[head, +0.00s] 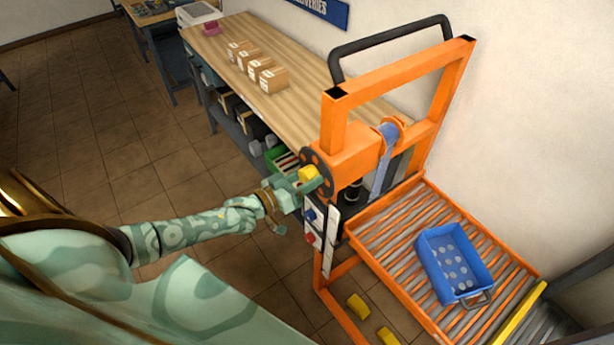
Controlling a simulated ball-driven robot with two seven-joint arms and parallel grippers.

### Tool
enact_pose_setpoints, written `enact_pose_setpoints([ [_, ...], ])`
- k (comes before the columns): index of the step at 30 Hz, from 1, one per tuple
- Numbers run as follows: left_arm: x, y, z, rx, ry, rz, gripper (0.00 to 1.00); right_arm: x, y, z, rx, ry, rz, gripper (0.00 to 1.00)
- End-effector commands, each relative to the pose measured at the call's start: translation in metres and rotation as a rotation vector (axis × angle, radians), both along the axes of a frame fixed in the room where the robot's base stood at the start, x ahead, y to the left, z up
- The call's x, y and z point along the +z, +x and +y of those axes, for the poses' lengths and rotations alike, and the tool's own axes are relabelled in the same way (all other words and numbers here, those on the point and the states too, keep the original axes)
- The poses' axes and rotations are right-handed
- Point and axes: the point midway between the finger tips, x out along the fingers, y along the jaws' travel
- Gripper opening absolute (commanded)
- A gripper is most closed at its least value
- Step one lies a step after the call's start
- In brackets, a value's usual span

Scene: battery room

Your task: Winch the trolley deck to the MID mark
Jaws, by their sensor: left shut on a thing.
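The orange trolley (340,135) stands right of centre, with a black push handle on top. Its roller deck (388,257) sits low on the frame and carries a blue crate (436,268). A grey-blue strap (384,160) hangs from the winch drum. The winch's dark round wheel (318,160) is on the trolley's left side, with a yellow crank knob (309,173). My left gripper (302,182) is shut on this knob. A pale plate (331,238) with blue and red parts is on the post below; I cannot read any MID mark. My right gripper is out of view.
A wooden bench (222,50) with several small cardboard boxes (273,79) runs behind the trolley along the wall. Yellow blocks (358,306) show by the trolley's base. The tiled floor at left is clear.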

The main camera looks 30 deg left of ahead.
Motion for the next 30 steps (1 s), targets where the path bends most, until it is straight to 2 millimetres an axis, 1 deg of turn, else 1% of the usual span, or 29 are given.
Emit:
enact_pose_setpoints([
  [16,0.0004,0.0004,0.0006,0.002,-0.027,0.01,0.25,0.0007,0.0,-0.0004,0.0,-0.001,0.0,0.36],
  [17,0.0004,0.0004,0.0006,0.002,-0.027,0.01,0.56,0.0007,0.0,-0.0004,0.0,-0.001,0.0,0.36],
  [18,0.0004,0.0004,0.0005,0.001,-0.027,0.011,0.67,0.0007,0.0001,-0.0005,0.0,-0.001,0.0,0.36],
  [19,0.0003,0.0004,0.0004,0.001,-0.026,0.01,0.7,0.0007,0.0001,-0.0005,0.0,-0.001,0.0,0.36],
  [26,0.0001,0.0001,0.0002,0.0,-0.026,0.01,0.7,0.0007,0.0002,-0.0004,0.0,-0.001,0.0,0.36],
  [30,-0.0005,-0.0072,0.0032,0.001,-0.025,0.012,0.7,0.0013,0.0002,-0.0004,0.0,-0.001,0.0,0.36],
])
